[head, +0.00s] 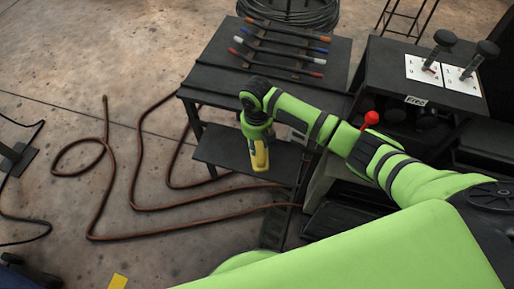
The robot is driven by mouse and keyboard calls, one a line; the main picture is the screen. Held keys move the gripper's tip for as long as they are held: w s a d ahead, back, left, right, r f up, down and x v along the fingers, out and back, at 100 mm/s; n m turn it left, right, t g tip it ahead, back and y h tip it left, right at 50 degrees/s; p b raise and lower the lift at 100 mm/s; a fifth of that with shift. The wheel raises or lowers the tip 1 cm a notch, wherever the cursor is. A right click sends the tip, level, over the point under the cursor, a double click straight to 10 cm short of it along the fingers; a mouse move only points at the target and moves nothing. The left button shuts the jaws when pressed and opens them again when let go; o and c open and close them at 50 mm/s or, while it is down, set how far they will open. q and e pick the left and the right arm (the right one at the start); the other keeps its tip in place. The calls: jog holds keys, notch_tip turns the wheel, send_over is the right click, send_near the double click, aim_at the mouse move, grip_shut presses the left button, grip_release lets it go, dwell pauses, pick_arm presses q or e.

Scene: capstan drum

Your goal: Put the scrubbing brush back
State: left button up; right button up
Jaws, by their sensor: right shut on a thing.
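My right arm reaches in from the right. Its gripper (257,138) points down, seen from above, in front of the dark table. It is shut on a yellow thing (260,157) that hangs below it, over the table's lower shelf. This may be the scrubbing brush, but its bristles do not show and I cannot tell for sure. The fingertips are too small to make out clearly. My left gripper is not in view.
The dark table (215,75) carries a rack with several red- and blue-ended rods (285,48). Its lower shelf (225,150) looks bare. A dark cabinet (385,70) with white cards stands right. A brown hose (100,190) lies on the floor left.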

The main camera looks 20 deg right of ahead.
jog(key=shift+f, duration=1.95)
jog(key=shift+f, duration=0.15)
jog(key=o, duration=1)
notch_tip(320, 180, up, 12)
jog(key=shift+r, duration=0.2)
jog(key=shift+s, duration=0.1)
